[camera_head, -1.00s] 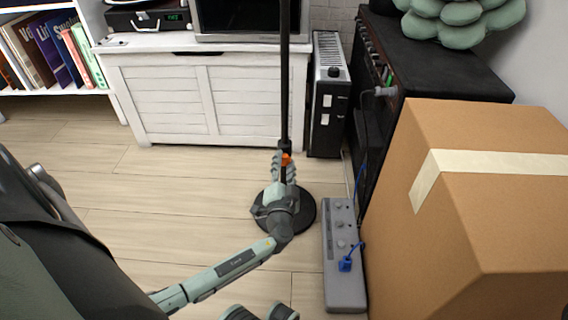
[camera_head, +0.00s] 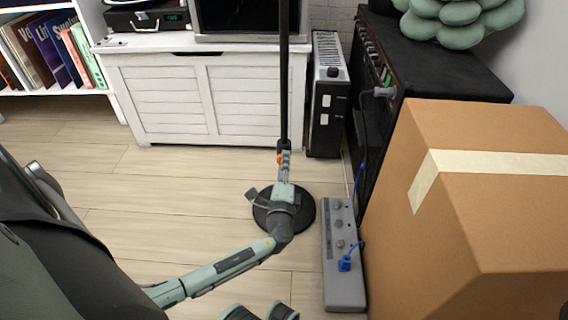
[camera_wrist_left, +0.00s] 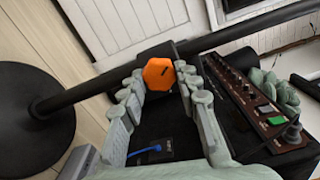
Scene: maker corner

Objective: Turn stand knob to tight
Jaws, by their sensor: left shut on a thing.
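The orange knob (camera_head: 280,159) is on the collar of the dark upright stand pole (camera_head: 284,90), which rises from a round black base (camera_head: 304,212) on the floor. My left gripper (camera_head: 284,160) reaches up to the knob from the near side and partly covers it and the lower pole. In the left wrist view the faceted orange knob (camera_wrist_left: 158,74) sits between the fingertips of my left gripper (camera_wrist_left: 160,82), which are shut on it from both sides. The pole runs slantwise behind the knob there. My right gripper is not in view.
A grey power strip (camera_head: 340,270) with a blue plug lies right of the base. A large cardboard box (camera_head: 470,230) and a black amplifier (camera_head: 430,70) stand at the right. A white cabinet (camera_head: 210,100) stands behind.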

